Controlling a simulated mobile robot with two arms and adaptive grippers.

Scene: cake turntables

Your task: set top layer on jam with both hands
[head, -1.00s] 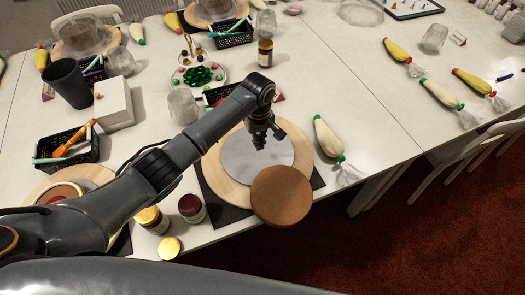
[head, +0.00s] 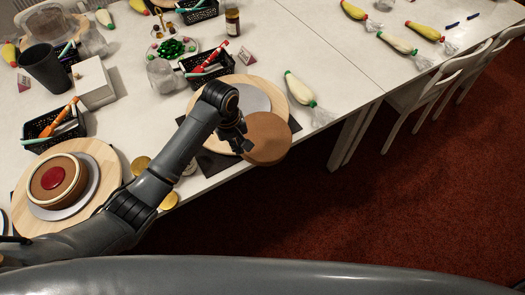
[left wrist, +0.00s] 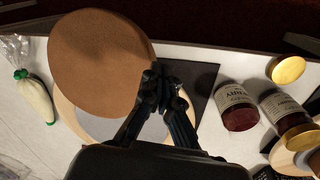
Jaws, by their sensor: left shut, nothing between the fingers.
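The top layer, a plain brown round cake disc (head: 268,138), lies partly on the silver plate (head: 254,96) of the right wooden turntable (head: 278,98) and overhangs its front edge. It also fills the upper left of the left wrist view (left wrist: 95,60). My left gripper (head: 243,146) is shut and empty at the disc's left edge; its closed fingers (left wrist: 165,82) show beside the rim. I cannot tell whether they touch it. The red jam (head: 53,179) is a round patch in the middle of the cake (head: 68,192) on the left turntable. My right gripper is out of view.
Jam jars (left wrist: 236,106) and yellow lids (head: 141,165) stand between the turntables, partly behind my arm. A green-tipped piping bag (head: 300,89) lies right of the right turntable. A black basket (head: 207,70) stands behind it. The table's front edge runs close by.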

